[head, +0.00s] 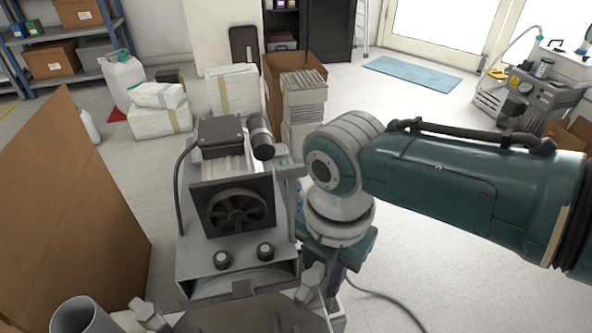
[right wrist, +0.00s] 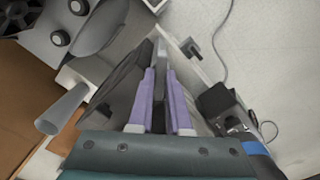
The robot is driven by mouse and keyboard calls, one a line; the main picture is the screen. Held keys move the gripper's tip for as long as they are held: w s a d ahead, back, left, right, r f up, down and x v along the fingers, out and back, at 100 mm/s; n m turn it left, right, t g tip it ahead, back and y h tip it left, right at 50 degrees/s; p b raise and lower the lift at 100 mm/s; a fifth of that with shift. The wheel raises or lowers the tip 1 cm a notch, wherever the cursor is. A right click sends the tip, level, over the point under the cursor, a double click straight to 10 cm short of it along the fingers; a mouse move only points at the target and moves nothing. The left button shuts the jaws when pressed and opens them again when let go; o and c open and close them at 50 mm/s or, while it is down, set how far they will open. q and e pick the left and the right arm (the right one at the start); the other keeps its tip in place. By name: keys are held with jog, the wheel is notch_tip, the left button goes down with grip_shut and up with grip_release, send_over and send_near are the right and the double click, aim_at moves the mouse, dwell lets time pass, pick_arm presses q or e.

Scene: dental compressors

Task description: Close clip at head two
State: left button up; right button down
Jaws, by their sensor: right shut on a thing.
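The compressor head (head: 235,205) with a black fan stands in the middle of the head view. Grey clips stick up at its lower front, one at the left (head: 150,313) and one at the right (head: 313,285). My right gripper (right wrist: 161,72) has purple fingers, shut on a thin grey piece (right wrist: 162,52) that looks like a clip lever. In the head view the right gripper is mostly hidden behind its own wrist, beside the right clip. I cannot tell which clip belongs to head two. My left gripper is not in view.
A tall brown cardboard panel (head: 70,200) stands at the left. A grey pipe (head: 82,315) rises at the bottom left. White boxes (head: 160,110) stand behind the compressor. A dark cable (head: 385,300) lies on the floor at the right, where the floor is otherwise open.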

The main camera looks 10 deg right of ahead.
aim_at(327, 280)
jog(key=m+p, duration=0.1)
jog(key=m, duration=0.3)
jog(key=shift+m, duration=0.3)
jog(key=shift+m+p, duration=0.3)
jog(key=shift+m, duration=1.6)
jog(key=c, duration=0.9)
grip_release()
jog(key=shift+o, duration=0.2)
jog(key=shift+r, duration=0.1)
notch_tip(327, 280, up, 9)
jog(key=p, duration=0.6)
jog(key=shift+f+p, duration=0.2)
jog(key=shift+p, duration=0.1)
jog(key=shift+r, duration=0.6)
